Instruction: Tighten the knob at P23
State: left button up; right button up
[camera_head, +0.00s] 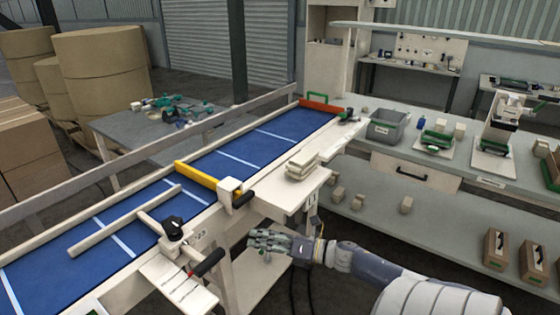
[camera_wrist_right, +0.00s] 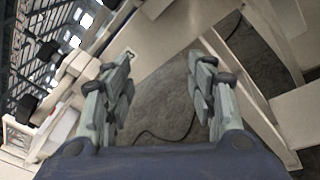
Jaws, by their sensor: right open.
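The knob at P23 (camera_head: 173,228) is black and sits on a cream clamp block at the near edge of the blue conveyor. A small label reading about "23" (camera_head: 198,234) is beside it. My right gripper (camera_head: 252,241) is to the right of the knob, out past the conveyor's edge, and apart from it. In the right wrist view the same gripper (camera_wrist_right: 160,88) has its two fingers spread with nothing between them, only floor behind. I cannot make out the knob for sure in the wrist view. My left gripper is not in view.
A cream guide bar (camera_head: 125,221) and a yellow bar (camera_head: 209,181) cross the blue belt (camera_head: 250,145). A side shelf with stacked pale blocks (camera_head: 302,165) is above and right of my gripper.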

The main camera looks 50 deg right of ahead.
jog(key=s+d+f+m+h, duration=0.2)
jog(key=f+m, duration=0.3)
jog(key=f, duration=0.3)
jog(key=shift+s+d+f+m+g+h, duration=0.3)
jog(key=shift+d+m+h, duration=0.1)
jog(key=shift+d, duration=0.15)
jog(key=s+a+f+m+g+h, duration=0.1)
jog(key=s+a+f+m+g, duration=0.1)
jog(key=s+f+m, duration=0.5)
jog(key=s+a+f+m+g+h, duration=0.1)
jog(key=s+f+m+g+h, duration=0.15)
jog(key=f, duration=0.95)
jog(key=s+a+f+m+g+h, duration=0.1)
jog(key=s+a+f+m+g, duration=0.1)
jog(key=s+f+m, duration=0.55)
jog(key=s+a+f+m+g+y, duration=0.1)
jog(key=s+a+f+m+g, duration=0.2)
jog(key=s+a+f, duration=0.5)
jog(key=s+a+f+m+g, duration=0.3)
jog(key=s+a+f+g, duration=0.2)
jog(key=s+a+f, duration=0.3)
jog(key=s+a, duration=0.3)
jog(key=s, duration=0.2)
jog(key=shift+s+a+f+y+b, duration=0.15)
jog(key=shift+s+a+y+b, duration=0.15)
jog(key=shift+a+y+b, duration=0.1)
jog(key=c, duration=0.4)
jog(key=shift+s+d, duration=0.1)
jog(key=shift+s, duration=0.1)
jog(key=shift+c, duration=0.2)
